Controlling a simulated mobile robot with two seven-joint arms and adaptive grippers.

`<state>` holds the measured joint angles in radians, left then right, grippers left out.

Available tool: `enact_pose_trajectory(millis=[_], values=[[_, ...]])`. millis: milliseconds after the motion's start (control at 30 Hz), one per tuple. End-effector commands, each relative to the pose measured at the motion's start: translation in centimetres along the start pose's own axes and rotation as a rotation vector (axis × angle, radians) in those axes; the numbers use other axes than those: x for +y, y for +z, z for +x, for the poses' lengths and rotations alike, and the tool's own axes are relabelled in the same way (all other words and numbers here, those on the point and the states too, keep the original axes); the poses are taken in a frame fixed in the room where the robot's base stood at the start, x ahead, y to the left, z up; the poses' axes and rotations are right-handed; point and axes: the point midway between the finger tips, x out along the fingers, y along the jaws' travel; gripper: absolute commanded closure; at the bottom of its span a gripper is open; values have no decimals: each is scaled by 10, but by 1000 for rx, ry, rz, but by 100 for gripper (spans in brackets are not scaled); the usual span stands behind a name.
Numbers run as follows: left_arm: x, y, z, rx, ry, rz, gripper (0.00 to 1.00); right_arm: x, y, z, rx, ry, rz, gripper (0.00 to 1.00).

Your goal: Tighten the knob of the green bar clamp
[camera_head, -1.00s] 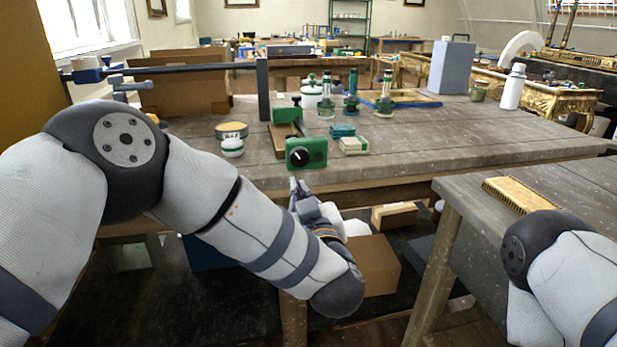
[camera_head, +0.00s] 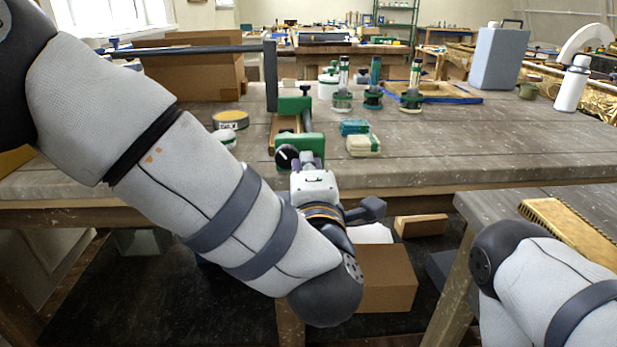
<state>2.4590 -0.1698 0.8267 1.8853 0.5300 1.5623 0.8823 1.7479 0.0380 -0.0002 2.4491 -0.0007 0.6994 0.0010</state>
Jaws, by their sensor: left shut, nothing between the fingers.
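The green bar clamp (camera_head: 313,143) lies at the front edge of the workbench, with a wooden piece (camera_head: 284,128) between its green parts. Its round black knob (camera_head: 286,157), with a white mark, faces me. My left gripper (camera_head: 306,158) is shut and empty, just right of the knob and in front of the lower part of the green body. I cannot tell whether its fingertips touch the clamp. The gripper hides part of the clamp's front. My right arm shows at the lower right, but its gripper is out of view.
A round tin (camera_head: 231,119) and a white jar stand left of the clamp. A teal stack (camera_head: 354,127) and a pale block (camera_head: 363,145) lie to its right. A dark bar clamp (camera_head: 190,50) spans the back left. The bench's right half is mostly clear.

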Motion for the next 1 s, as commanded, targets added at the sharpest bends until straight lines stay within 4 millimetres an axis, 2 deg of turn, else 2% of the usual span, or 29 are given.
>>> enact_pose_trajectory(millis=[33,100,300,1000], values=[[-7,-1,8,3,-8,0,100,0,3,6,-15,1,0,46],[-3,-1,17,2,-3,-1,100,0,2,5,-12,1,0,46],[0,0,31,1,0,1,100,0,2,5,-13,1,0,46],[4,-6,34,6,15,1,100,0,1,3,-7,1,0,46]])
